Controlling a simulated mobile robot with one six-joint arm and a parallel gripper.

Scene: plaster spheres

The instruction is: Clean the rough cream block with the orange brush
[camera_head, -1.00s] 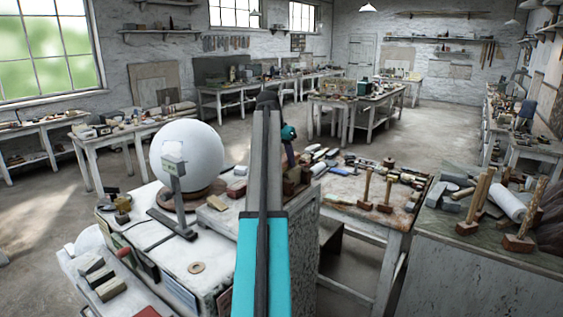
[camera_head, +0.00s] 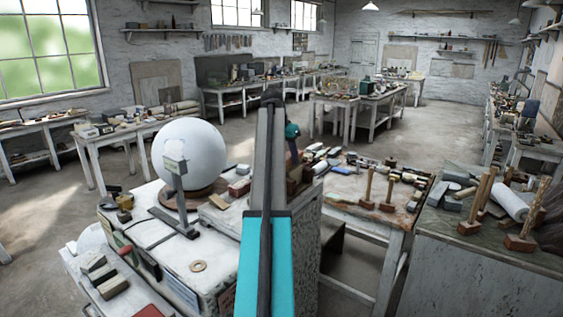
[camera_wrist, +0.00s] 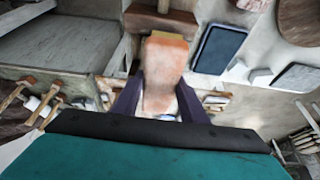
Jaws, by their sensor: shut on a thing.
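In the wrist view my gripper (camera_wrist: 160,84) has two dark fingers closed on the orange brush (camera_wrist: 165,60). The brush is an orange-brown piece with a wider far end and a narrower part between the fingers; its bristles cannot be made out. I cannot tell for certain which piece is the rough cream block. A brown block (camera_wrist: 160,20) lies just beyond the brush in the wrist view; whether they touch is unclear.
A large white sphere (camera_head: 189,152) rests on a round wooden base on the cluttered near bench, beside a grey stand (camera_head: 179,205). A table with mallets and small blocks (camera_head: 345,188) is right of my arm. A bench (camera_head: 490,262) fills the right foreground. Open floor lies behind.

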